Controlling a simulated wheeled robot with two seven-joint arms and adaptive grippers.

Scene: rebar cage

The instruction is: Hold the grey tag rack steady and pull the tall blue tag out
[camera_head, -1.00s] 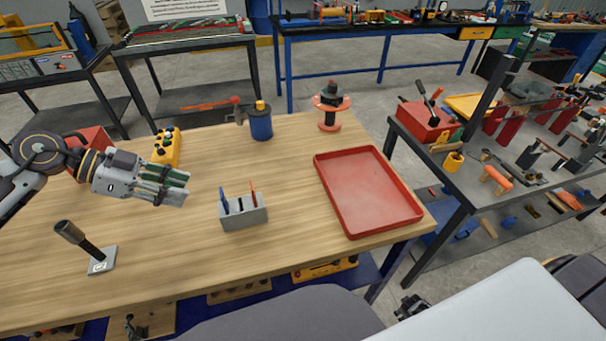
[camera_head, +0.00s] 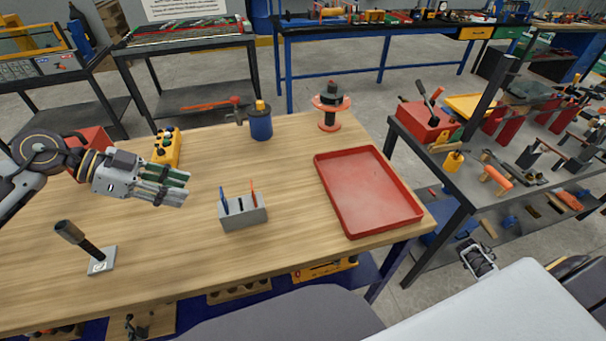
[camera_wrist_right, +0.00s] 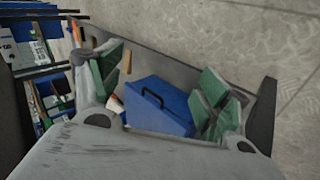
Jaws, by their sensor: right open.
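The grey tag rack (camera_head: 243,213) stands on the wooden table near its front middle. A tall blue tag (camera_head: 224,200) stands upright at its left end; an orange tag (camera_head: 252,192) stands at the right, with a short dark tag between. My left gripper (camera_head: 180,190) is left of the rack and apart from it, its fingertips apart and empty. My right gripper (camera_head: 478,258) is beyond the table's right edge, far from the rack. In the right wrist view its green-padded fingers (camera_wrist_right: 160,88) are wide apart with nothing held. The rack is not in that view.
A red tray (camera_head: 368,190) lies right of the rack. A grey base with a dark lever (camera_head: 101,262) stands at front left. A blue canister (camera_head: 261,124) and a red spool (camera_head: 330,107) stand at the back. A cluttered side bench (camera_head: 470,190) is at right. A blue toolbox (camera_wrist_right: 158,106) shows beyond the right fingers.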

